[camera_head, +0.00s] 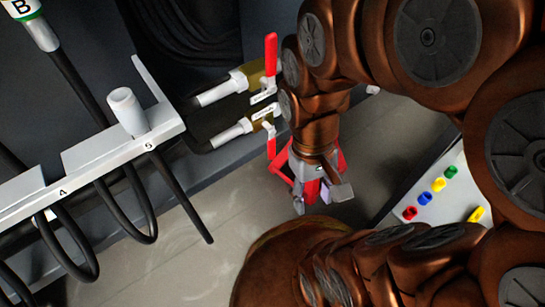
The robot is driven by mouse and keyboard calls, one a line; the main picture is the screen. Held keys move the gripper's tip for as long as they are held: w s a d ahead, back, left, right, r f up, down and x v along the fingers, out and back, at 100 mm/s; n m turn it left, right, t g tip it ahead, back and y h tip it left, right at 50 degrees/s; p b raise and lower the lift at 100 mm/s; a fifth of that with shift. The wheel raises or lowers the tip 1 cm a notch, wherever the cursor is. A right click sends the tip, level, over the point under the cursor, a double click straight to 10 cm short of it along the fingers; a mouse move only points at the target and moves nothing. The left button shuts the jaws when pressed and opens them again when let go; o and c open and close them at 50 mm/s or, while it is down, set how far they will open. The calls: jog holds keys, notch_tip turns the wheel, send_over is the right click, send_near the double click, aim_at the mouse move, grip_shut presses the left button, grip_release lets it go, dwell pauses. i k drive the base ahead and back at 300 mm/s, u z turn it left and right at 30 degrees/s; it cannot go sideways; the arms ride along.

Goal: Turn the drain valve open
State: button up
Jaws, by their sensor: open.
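Two hose valves with brass-coloured bodies and red lever handles show left of my arm. The upper valve (256,76) has its red lever (270,52) pointing up. The lower valve (260,116) has a red lever (271,142) pointing down. Both carry small white labels too blurred to read, so I cannot tell which is the drain valve. My gripper (318,192), with red and grey fingers, is open and empty. It points down, just right of and below the lower lever. My arm hides the right ends of both valves.
A light grey bracket (110,150) with black hoses and a white cylindrical knob (127,110) stands at left. A pale board (448,194) with red, blue, yellow and green pieces lies at right. Bare floor (190,245) is clear below the valves.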

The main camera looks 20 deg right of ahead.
aim_at(271, 141)
jog(key=z, duration=1.45)
jog(key=k, duration=1.25)
jog(key=u, duration=1.5)
